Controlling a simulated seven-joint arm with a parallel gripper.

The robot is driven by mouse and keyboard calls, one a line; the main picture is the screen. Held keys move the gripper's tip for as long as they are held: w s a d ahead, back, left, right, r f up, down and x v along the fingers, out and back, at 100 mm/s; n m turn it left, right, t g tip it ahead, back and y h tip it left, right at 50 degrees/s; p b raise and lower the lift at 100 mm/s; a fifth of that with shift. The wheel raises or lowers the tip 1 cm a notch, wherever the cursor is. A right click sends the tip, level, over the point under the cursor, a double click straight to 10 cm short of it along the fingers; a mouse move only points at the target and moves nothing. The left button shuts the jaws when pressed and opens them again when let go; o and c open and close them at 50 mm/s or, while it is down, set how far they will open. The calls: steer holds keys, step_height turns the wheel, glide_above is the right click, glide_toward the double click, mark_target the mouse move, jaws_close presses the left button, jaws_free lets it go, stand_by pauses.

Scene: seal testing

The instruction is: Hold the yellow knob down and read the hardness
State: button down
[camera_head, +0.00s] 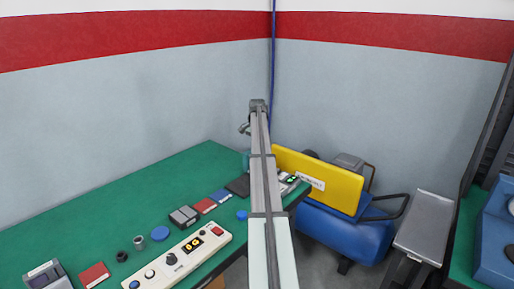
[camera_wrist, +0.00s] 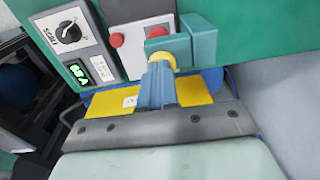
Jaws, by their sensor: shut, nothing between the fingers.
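In the wrist view the yellow knob (camera_wrist: 162,58) shows at the tips of my gripper (camera_wrist: 158,68), under a teal stand arm (camera_wrist: 185,47). My gripper's blue-grey fingers are together, with nothing between them. The fingertips overlap the knob in the picture and appear to press on it; most of the knob is hidden. A grey tester box (camera_wrist: 75,40) beside it has a dial (camera_wrist: 69,33) and a lit green readout (camera_wrist: 78,72). The readout ends in "A"; its digits look like 67 but are blurred. In the head view my arm hides the gripper and knob.
Two red buttons (camera_wrist: 129,36) sit near the stand. In the head view a cream control box (camera_head: 178,259) with an orange readout and several small blocks lie on the green table (camera_head: 90,205). A yellow panel (camera_head: 320,180) and blue tank (camera_head: 345,232) stand beyond its right edge.

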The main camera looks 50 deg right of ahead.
steer(key=shift+s+a+f, duration=0.25)
steer(key=shift+f, duration=0.35)
step_height(320, 180, up, 15)
stand_by(0.3)
steer(key=shift+r, duration=0.1)
stand_by(0.3)
